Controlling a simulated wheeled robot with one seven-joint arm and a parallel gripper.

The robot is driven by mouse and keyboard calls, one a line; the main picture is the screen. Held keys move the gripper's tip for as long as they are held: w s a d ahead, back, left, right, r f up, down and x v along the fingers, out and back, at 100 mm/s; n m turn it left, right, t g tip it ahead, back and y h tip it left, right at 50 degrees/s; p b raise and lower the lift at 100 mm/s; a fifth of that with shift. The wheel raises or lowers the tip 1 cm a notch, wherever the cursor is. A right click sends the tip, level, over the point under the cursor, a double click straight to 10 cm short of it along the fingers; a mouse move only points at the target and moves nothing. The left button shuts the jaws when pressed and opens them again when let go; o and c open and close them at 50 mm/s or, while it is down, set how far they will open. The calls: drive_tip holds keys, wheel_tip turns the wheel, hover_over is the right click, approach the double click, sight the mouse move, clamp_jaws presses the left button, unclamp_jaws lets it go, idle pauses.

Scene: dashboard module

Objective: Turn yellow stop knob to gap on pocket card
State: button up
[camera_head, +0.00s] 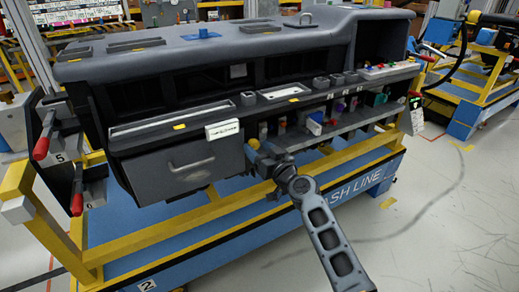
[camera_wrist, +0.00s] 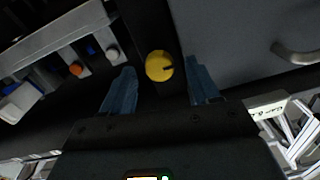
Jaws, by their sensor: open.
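The yellow stop knob (camera_wrist: 158,66) shows in the wrist view as a round disc with a small dark notch at its right edge. My gripper (camera_wrist: 160,76) is open, with one blue finger on each side of the knob and dark space between finger and knob on both sides. In the head view the knob (camera_head: 254,143) is a small yellow spot at the tip of my gripper (camera_head: 261,154), right of the drawer. A white card with dark markings (camera_head: 222,130) is fixed above the drawer's right end. I cannot tell whether it is the pocket card.
A grey drawer (camera_head: 178,170) with a bar handle is left of my gripper, and the handle (camera_wrist: 298,53) is at the right of the wrist view. Shelf compartments with small coloured parts (camera_head: 315,122) are to the right. A blue and yellow cart (camera_head: 215,235) carries the module.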

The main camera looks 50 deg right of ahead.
drive_tip(key=c, duration=1)
drive_tip(key=shift+f+m, duration=0.1)
drive_tip(key=shift+m, duration=0.2)
drive_tip(key=shift+m+b, duration=0.55)
drive_tip(key=shift+m, duration=0.35)
drive_tip(key=m+b, duration=0.1)
drive_tip(key=m, duration=0.2)
drive_tip(key=shift+m, duration=0.3)
drive_tip(key=m, duration=0.5)
drive_tip(key=shift+m, duration=0.4)
drive_tip(key=shift+d, duration=0.1)
